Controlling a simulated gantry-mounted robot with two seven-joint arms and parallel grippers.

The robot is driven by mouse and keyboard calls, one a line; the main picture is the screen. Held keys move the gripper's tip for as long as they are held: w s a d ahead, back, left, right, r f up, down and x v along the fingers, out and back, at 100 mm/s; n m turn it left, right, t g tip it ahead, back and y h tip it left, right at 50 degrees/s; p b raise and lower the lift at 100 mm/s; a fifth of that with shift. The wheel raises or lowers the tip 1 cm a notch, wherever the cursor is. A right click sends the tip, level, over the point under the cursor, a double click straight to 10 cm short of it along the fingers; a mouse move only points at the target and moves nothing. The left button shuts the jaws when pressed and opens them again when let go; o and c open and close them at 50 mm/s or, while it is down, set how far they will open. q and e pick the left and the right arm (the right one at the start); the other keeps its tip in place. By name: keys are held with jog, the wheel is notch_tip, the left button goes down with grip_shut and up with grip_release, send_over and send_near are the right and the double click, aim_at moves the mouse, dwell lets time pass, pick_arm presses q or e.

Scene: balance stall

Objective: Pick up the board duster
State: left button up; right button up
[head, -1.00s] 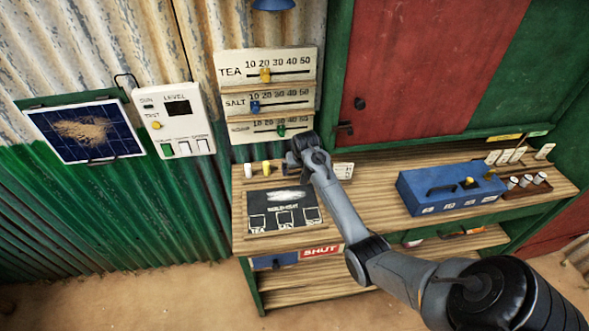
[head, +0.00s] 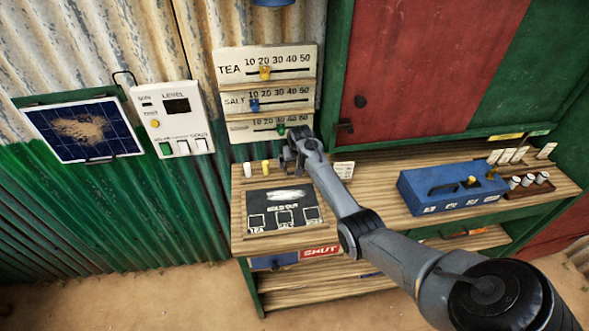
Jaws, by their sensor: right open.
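I cannot make out a board duster for certain; one may be hidden behind my right gripper. My right gripper (head: 291,162) is open and points down over the back of the counter. It is just right of a white stick (head: 248,170) and a yellow stick (head: 266,168), which look like chalk standing upright. The blackboard (head: 285,212) lies on the counter in front of the gripper, with a white smudge and three marked boxes. No held thing shows in the gripper. My left gripper is not in view.
The slider panel (head: 240,88) is on the wall behind the gripper. A small white card (head: 344,169) stands right of it. A blue box (head: 415,201) and a rack of white cylinders (head: 512,192) are further right. An orange item (head: 466,233) lies on the lower shelf.

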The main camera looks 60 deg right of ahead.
aim_at(295, 165)
jog(key=shift+c, duration=0.2)
jog(key=c, duration=1.1)
jog(key=shift+r, duration=0.1)
jog(key=shift+s+a+r, duration=0.1)
jog(key=shift+r, duration=0.3)
notch_tip(295, 165, up, 7)
jog(key=shift+f+p, duration=0.2)
jog(key=shift+p, duration=0.35)
jog(key=s+a+p, duration=0.1)
jog(key=s+a, duration=1.2)
jog(key=a, duration=0.1)
jog(key=shift+a+f, duration=0.3)
